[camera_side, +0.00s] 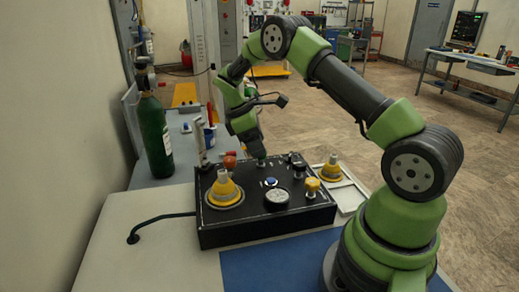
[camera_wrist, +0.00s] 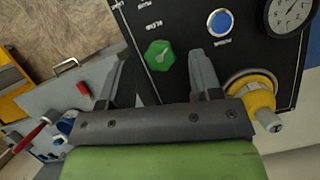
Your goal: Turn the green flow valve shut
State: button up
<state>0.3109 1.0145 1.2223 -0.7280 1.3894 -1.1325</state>
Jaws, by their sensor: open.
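The green flow valve (camera_wrist: 159,55) is a small hexagonal green knob on the black panel, seen in the wrist view just beyond and between my fingers. In the side view my gripper (camera_side: 259,158) points down at the back of the black panel box (camera_side: 250,225), and the valve there is mostly hidden by it. In the wrist view my gripper (camera_wrist: 163,75) is open, with one finger to each side of the valve. I see a gap between the knob and both fingers. I cannot tell how far the fingertips are above the panel.
The panel carries a blue button (camera_wrist: 220,22), a gauge (camera_wrist: 290,12) and a yellow fitting (camera_wrist: 258,95) close to my right finger. A green cylinder (camera_side: 153,135) stands left of the box. A yellow cone-shaped fitting (camera_side: 331,170) sits in a white tray at right.

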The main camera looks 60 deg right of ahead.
jog(key=shift+x, duration=1.15)
jog(key=c, duration=0.9)
jog(key=shift+c, duration=0.2)
